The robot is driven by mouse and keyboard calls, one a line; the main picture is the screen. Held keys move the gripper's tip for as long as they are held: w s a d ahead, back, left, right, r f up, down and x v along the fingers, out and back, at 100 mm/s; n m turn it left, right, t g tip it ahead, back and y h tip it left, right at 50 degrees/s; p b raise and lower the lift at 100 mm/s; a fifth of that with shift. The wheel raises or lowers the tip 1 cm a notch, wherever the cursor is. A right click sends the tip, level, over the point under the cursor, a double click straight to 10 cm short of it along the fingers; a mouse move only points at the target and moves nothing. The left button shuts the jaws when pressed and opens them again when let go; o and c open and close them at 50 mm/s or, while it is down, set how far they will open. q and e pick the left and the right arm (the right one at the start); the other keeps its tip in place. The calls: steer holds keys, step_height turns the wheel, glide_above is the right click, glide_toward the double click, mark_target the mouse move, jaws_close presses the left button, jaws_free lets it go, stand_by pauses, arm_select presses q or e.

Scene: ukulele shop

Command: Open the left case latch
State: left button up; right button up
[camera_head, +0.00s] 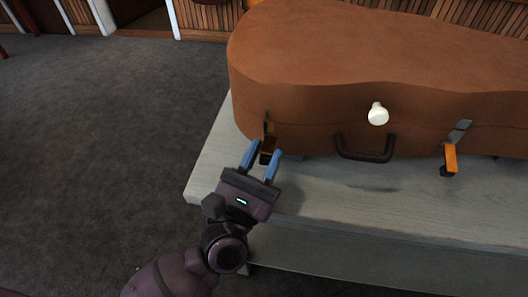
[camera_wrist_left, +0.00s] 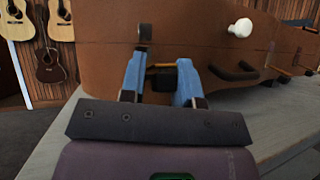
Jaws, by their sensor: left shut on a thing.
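The brown ukulele case (camera_head: 360,50) lies on a pale table with its lid down. The left case latch (camera_head: 268,128) is on its front, left of the dark handle (camera_head: 362,152). My left gripper (camera_head: 262,163) is in front of this latch, with its blue fingers on either side of the latch's lower part. In the left wrist view the gripper (camera_wrist_left: 160,82) is shut on the latch's orange and black tab (camera_wrist_left: 163,76). The fingers partly hide the latch. The right gripper is not in view.
A second latch (camera_head: 451,155) with an orange tab is right of the handle. A white knob (camera_head: 378,114) sits on the case front. The table (camera_head: 330,206) is bare in front of the case. Guitars (camera_wrist_left: 55,62) hang on the back wall.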

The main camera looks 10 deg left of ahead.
arm_select(q)
steer(key=shift+s+d, duration=0.1)
steer(key=shift+d, duration=0.15)
steer(key=o, duration=0.6)
steer(key=shift+o, duration=0.7)
steer(key=shift+d, duration=0.15)
steer(key=shift+s+a+f, duration=0.2)
steer(key=shift+a+f, duration=0.05)
steer(key=b+v, duration=0.1)
steer(key=v, duration=0.9)
